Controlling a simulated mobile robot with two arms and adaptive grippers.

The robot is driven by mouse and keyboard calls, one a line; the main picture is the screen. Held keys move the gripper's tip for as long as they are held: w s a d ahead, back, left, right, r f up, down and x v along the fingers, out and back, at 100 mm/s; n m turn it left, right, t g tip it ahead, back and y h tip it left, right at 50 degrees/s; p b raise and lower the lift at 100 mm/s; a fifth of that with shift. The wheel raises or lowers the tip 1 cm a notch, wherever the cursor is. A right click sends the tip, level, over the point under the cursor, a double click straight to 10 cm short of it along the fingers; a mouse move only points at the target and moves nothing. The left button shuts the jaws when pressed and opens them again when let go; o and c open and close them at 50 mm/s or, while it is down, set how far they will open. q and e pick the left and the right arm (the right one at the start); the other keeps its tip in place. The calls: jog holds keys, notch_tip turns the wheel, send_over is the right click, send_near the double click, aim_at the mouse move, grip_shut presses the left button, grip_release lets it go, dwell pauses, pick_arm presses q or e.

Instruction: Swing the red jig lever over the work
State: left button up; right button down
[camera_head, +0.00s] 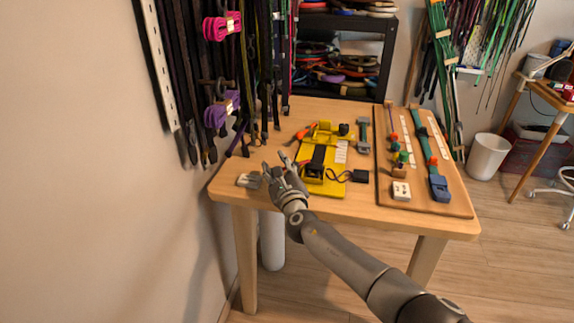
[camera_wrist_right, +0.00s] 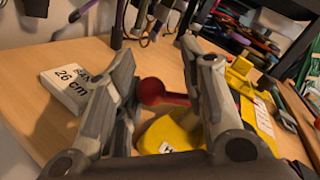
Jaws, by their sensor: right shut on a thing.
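The yellow jig (camera_head: 318,183) lies on the wooden table, with a dark strap across its middle; it also shows in the right wrist view (camera_wrist_right: 172,134). The red jig lever (camera_wrist_right: 163,92), with a round red knob, sits between my right gripper's fingers in the wrist view. My right gripper (camera_head: 274,163) is at the left side of the jig, shut on the lever's knob end; its fingers (camera_wrist_right: 158,72) stand on both sides of the knob. In the head view the hand mostly hides the lever. My left gripper is not in view.
A block marked 26 cm (camera_wrist_right: 62,92) lies left of my right gripper. A board (camera_head: 440,205) with cords and clips is at right. Straps hang at the back left.

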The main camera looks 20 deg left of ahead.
jog(key=shift+w+d+f+m+h, duration=0.3)
jog(key=shift+w+d, duration=0.05)
jog(key=shift+d, duration=0.1)
jog(key=c, duration=1.3)
grip_release()
jog(key=o, duration=0.6)
jog(key=shift+w+f, duration=0.1)
jog(key=shift+w, duration=0.1)
jog(key=shift+s, duration=0.1)
jog(key=shift+s, duration=0.15)
jog(key=shift+s+d, duration=0.1)
jog(key=shift+s, duration=0.3)
jog(key=shift+v, duration=5.45)
jog(key=shift+w+d+f, duration=0.1)
jog(key=shift+d, duration=0.05)
jog(key=shift+c, duration=0.4)
